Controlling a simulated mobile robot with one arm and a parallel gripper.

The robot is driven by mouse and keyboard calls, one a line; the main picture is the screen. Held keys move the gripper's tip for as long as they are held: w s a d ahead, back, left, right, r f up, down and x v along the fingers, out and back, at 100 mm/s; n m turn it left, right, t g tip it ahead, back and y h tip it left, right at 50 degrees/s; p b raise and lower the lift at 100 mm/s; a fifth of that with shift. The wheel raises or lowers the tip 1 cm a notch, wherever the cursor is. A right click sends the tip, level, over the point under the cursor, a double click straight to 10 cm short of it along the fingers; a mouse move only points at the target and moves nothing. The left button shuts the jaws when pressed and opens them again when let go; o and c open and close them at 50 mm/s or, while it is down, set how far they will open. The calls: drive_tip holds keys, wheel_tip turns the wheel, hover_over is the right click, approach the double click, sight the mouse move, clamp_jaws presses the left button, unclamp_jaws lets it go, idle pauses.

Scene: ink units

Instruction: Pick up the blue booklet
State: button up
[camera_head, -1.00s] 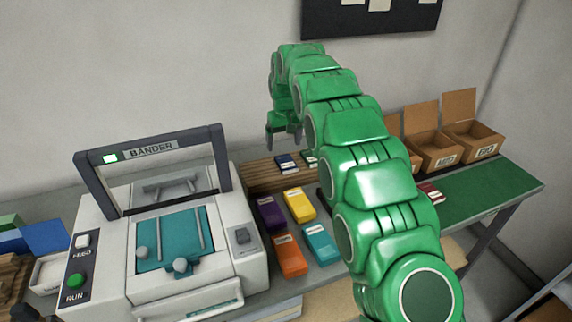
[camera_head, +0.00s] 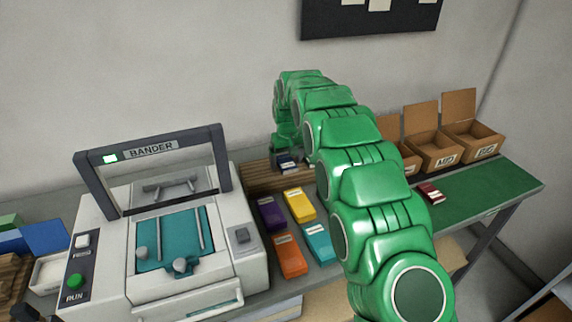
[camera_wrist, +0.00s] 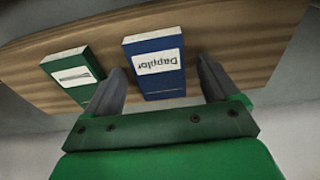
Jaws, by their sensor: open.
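The blue booklet (camera_wrist: 153,67) with a white label lies on a wooden board (camera_wrist: 225,45) in the wrist view. My gripper (camera_wrist: 160,80) is open, with one finger on each side of the booklet's near end. I cannot tell whether the fingers touch it. In the head view the blue booklet (camera_head: 287,163) shows partly under my gripper (camera_head: 287,160), at the back of the table. A green booklet (camera_wrist: 77,76) lies to the left in the wrist view, just outside the left finger. In the head view my arm hides it.
The bander machine (camera_head: 170,245) stands at left. Purple (camera_head: 271,213), yellow (camera_head: 300,205), orange (camera_head: 290,255) and teal (camera_head: 319,243) packs lie in front of the board. A dark red booklet (camera_head: 430,193) lies on the green mat (camera_head: 490,192), near open cardboard boxes (camera_head: 435,157).

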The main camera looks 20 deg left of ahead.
drive_tip(key=c, duration=1.2)
drive_tip(key=shift+o, duration=0.2)
